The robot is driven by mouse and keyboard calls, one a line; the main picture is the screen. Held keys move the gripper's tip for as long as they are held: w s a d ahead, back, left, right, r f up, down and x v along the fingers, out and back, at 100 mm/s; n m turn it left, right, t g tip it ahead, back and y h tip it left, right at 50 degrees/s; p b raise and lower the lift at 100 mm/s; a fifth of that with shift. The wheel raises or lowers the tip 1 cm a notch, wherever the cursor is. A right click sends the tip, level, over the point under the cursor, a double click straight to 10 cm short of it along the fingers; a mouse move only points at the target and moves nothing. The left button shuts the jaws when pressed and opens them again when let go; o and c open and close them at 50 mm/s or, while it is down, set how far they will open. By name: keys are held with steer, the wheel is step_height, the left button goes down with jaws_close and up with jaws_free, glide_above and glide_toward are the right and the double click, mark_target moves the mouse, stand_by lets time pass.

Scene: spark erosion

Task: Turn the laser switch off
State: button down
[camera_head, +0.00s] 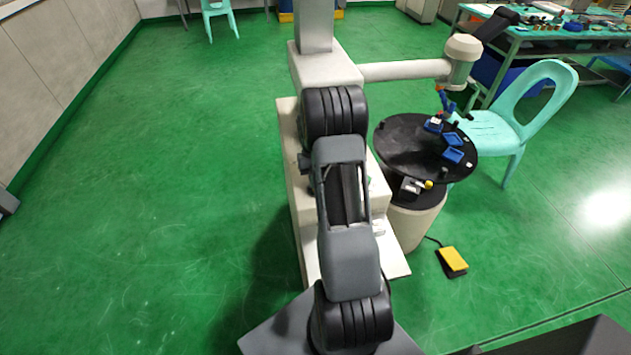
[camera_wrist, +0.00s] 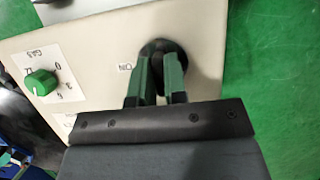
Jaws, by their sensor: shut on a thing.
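In the wrist view, a black round switch (camera_wrist: 160,46) sits on a cream panel (camera_wrist: 90,48), next to a small label that seems to read "ON" upside down. I take it to be the laser switch. My gripper (camera_wrist: 160,62), with green-faced fingers, is shut on this switch; the fingers hide much of it, so its exact turn cannot be told. In the head view my dark arm covers the gripper and the switch. The cream machine (camera_head: 325,70) stands beyond and beside my arm.
A green knob (camera_wrist: 40,82) on a white numbered plate is left of the switch. In the head view, a round black table (camera_head: 400,150) with blue trays, a mint chair (camera_head: 535,95) and a yellow pedal (camera_head: 452,260) are to the right. Green floor at left is clear.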

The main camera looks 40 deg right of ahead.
steer(key=shift+s+a+f, duration=0.1)
steer(key=shift+s+f, duration=0.05)
steer(key=shift+f, duration=0.1)
steer(key=c, duration=1.2)
jaws_free()
steer(key=shift+o, duration=0.2)
steer(key=shift+r, duration=0.1)
steer(key=v, duration=1.4)
